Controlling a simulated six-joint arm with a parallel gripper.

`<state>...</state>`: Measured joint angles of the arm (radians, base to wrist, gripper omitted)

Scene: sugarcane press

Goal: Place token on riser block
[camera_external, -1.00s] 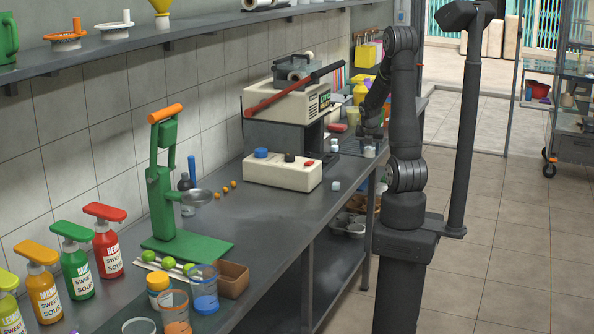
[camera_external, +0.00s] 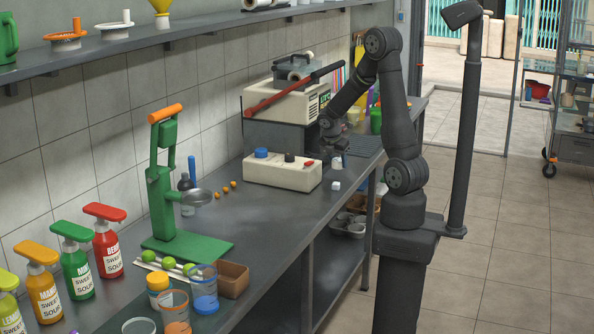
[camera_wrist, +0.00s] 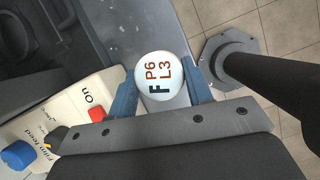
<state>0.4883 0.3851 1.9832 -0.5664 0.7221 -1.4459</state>
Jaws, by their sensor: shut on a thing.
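The token (camera_wrist: 162,75) is a white round piece with a flat top marked "P6 L3 F" in red and dark letters. In the wrist view it sits between the two blue fingers of my gripper (camera_wrist: 162,92), which is shut on it. In the external view my gripper (camera_external: 336,150) points down with the token (camera_external: 337,162) under it, just right of the cream control box's far end. I cannot tell its exact height above the counter. A small white block (camera_external: 336,186) stands on the counter nearer the camera. I cannot tell for sure which thing is the riser block.
The cream control box (camera_external: 282,172) with blue, black and red controls stands close left of my gripper. The sealing machine (camera_external: 288,102) with a red lever is behind it. A green press (camera_external: 165,195) is farther left. The counter's front edge is close on the right.

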